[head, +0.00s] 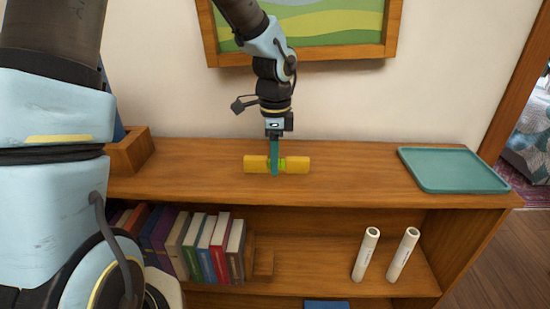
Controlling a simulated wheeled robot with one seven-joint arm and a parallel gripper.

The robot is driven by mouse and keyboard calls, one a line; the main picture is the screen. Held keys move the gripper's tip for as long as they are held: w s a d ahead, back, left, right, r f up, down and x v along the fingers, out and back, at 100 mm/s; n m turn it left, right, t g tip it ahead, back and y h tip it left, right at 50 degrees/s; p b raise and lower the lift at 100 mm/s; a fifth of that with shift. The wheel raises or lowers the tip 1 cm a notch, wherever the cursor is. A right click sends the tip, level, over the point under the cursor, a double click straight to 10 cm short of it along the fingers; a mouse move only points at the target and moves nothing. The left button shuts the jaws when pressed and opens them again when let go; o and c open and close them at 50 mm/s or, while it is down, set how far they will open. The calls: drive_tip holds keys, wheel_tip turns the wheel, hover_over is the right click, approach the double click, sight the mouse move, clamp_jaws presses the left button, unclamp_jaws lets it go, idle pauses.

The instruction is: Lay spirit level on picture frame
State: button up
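The spirit level (298,165) is a short yellow bar with a green part at its middle. It lies level, left to right, at the top of the wooden bookcase; I cannot tell whether it touches the surface. My gripper (275,165) points straight down at its middle. A teal finger seen edge-on covers part of the level, so I cannot tell whether the fingers are closed on it. The picture frame (330,56) is wooden, around a green and yellow landscape, and hangs on the wall behind and above. My arm hides part of its left side.
A teal tray (455,171) lies at the right of the bookcase top (350,170). A wooden box (130,150) stands at the left. Several books (205,245) and two white tubes (366,255) stand on the shelf below. The top is clear between level and tray.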

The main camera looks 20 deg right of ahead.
wheel_tip(320, 180, up, 12)
drive_tip(key=b, duration=0.1)
drive_tip(key=a+f+n, duration=0.3)
drive_tip(key=a+n, duration=0.4)
drive_tip(key=a, duration=0.2)
drive_tip(key=s+a+f+n+t, duration=0.1)
drive_tip(key=a+f+n, duration=0.2)
drive_tip(key=a+n, duration=0.4)
drive_tip(key=a+f+n, duration=0.3)
drive_tip(key=a+n, duration=0.5)
drive_tip(key=a, duration=0.5)
drive_tip(key=shift+s+a+f+t, duration=0.2)
drive_tip(key=shift+f+t, duration=0.1)
drive_tip(key=shift+f, duration=0.1)
drive_tip(key=shift+w, duration=0.1)
